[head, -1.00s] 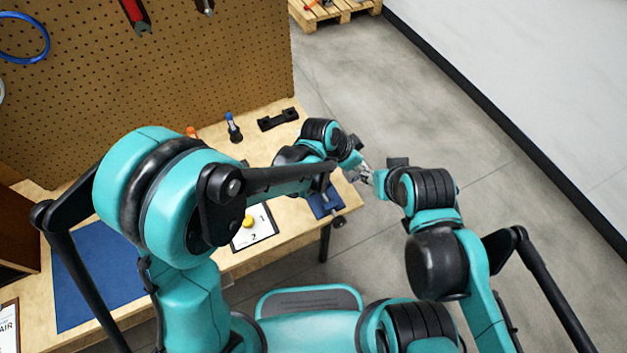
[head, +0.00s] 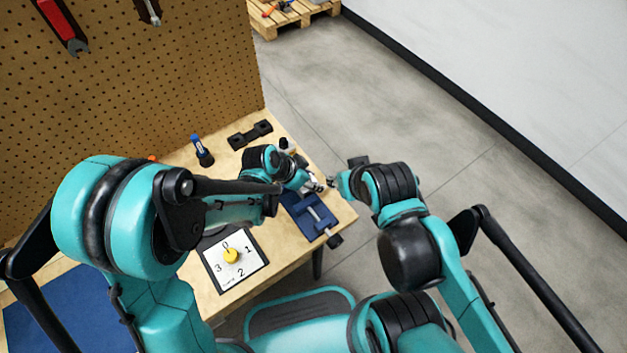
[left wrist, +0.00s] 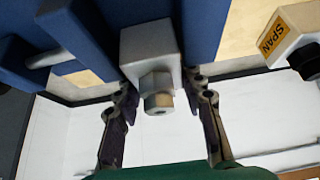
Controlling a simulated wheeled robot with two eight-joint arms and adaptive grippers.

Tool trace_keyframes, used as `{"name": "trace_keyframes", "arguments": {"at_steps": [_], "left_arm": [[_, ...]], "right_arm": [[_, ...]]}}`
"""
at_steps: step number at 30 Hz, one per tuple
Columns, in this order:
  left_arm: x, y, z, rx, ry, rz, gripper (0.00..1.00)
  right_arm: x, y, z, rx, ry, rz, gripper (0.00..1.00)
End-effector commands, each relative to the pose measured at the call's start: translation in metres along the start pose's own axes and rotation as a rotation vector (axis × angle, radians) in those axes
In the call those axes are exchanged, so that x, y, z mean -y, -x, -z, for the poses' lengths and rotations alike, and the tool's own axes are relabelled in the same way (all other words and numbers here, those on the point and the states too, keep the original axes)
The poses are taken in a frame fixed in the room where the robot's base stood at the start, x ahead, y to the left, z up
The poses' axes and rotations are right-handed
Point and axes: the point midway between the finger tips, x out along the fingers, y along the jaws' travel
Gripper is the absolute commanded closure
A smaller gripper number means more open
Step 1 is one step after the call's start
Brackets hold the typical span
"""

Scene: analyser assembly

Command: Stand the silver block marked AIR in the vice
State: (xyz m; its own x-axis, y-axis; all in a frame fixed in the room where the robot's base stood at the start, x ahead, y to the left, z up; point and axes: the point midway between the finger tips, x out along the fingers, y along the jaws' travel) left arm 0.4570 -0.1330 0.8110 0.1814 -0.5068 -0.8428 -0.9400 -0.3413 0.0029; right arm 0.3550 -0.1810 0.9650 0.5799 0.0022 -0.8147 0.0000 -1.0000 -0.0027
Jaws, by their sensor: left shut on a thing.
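In the left wrist view a silver block (left wrist: 150,45) with a hex fitting sits between the two fingers of my left gripper (left wrist: 161,88), which is shut on it. No AIR marking shows on the visible face. Blue parts of the vice (left wrist: 205,25) lie on both sides of the block; I cannot tell whether it touches them or its floor. In the head view the blue vice (head: 325,228) is at the table's right corner, with my left gripper (head: 314,184) just beyond it, its block too small to make out. My right gripper (head: 334,182) is close by, its fingers unclear.
A block marked SPAN (left wrist: 285,38) with a black knob is to the right in the left wrist view. A dial board (head: 240,275) with a yellow knob lies left of the vice. A blue-capped bottle (head: 203,152) and black bracket (head: 250,134) stand near the pegboard (head: 190,80).

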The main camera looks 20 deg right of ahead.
Motion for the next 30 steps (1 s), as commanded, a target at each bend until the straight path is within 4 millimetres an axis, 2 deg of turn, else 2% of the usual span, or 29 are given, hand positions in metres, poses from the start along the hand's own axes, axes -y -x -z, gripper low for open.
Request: {"name": "trace_keyframes", "arguments": {"at_steps": [9, 10, 12, 23, 26, 30], "left_arm": [[0.0, -0.002, -0.002, 0.001, 0.0, 0.001, 1.0], [0.0, -0.002, -0.002, 0.002, 0.0, 0.001, 0.56], [0.0, -0.001, -0.001, 0.002, 0.0, 0.001, 0.4], [0.0, 0.002, 0.001, 0.002, 0.0, 0.001, 0.4], [0.001, 0.014, 0.002, 0.001, 0.002, 0.002, 0.4], [0.001, 0.044, 0.003, 0.001, 0.002, 0.003, 0.4]], "right_arm": [[0.0, -0.002, -0.001, 0.0, 0.0, 0.0, 0.6], [0.0, -0.002, -0.001, 0.0, 0.0, 0.0, 0.6], [0.0, -0.001, -0.001, 0.0, 0.0, 0.0, 0.6], [0.0, 0.002, 0.002, 0.0, 0.0, 0.0, 0.6], [0.0, 0.007, 0.005, 0.0, 0.0, 0.0, 0.6], [0.0, 0.017, 0.013, 0.0, 0.0, 0.0, 0.6]]}}
